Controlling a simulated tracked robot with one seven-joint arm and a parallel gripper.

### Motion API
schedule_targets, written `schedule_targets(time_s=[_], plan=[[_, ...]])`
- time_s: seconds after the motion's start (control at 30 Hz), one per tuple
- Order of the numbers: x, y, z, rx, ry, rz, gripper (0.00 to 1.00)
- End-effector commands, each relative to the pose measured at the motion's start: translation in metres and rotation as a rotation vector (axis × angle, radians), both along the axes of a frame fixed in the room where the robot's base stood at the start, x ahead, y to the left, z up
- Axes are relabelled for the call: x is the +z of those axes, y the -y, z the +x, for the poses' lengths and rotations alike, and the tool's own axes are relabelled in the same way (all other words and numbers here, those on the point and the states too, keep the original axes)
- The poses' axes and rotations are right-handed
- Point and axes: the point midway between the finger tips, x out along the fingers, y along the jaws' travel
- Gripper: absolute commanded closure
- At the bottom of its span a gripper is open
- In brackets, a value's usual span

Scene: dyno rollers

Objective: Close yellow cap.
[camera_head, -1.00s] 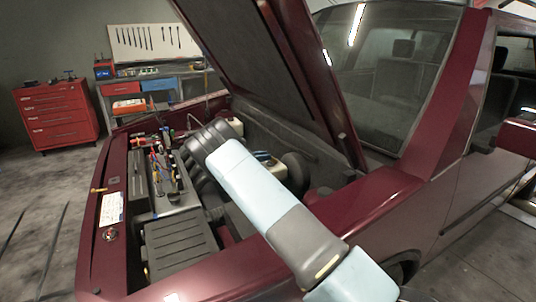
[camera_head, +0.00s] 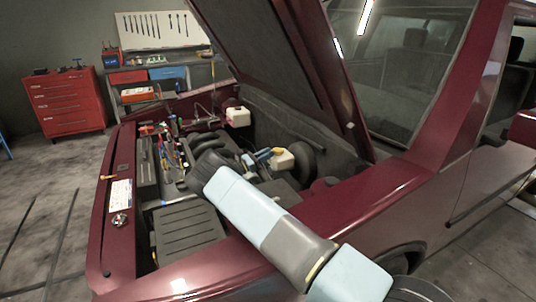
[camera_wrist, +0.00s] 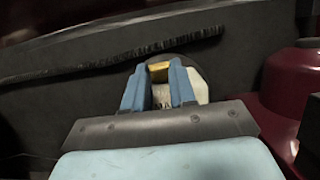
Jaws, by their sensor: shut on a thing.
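The yellow cap (camera_head: 278,151) is at the top of a white reservoir (camera_head: 283,162) in the open engine bay. My gripper (camera_head: 270,154), with blue fingers, reaches it from the left in the head view. In the wrist view, the yellow cap (camera_wrist: 158,72) sits between the tips of my gripper (camera_wrist: 159,66), which is shut on it. The white reservoir (camera_wrist: 198,88) shows behind and to the right of the fingers. Whether the cap is fully seated cannot be told; the fingers hide part of it.
The raised bonnet (camera_head: 265,60) hangs over the bay. The dark red fender (camera_head: 345,215) lies under my arm. A second white reservoir (camera_head: 238,116) stands farther back. Hoses and a black battery-like box (camera_head: 187,229) fill the bay. A red tool cabinet (camera_head: 66,101) is at the far left.

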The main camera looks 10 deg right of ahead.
Motion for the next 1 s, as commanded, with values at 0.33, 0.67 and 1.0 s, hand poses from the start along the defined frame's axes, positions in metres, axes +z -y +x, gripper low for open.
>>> schedule_targets(time_s=[0.33,0.67,1.0], plan=[[-0.0015,-0.0029,0.0021,0.011,-0.002,0.006,1.0],[-0.0011,0.0003,0.0012,0.003,-0.001,0.004,0.51],[-0.0027,-0.0033,-0.0007,0.001,-0.002,0.002,0.51]])
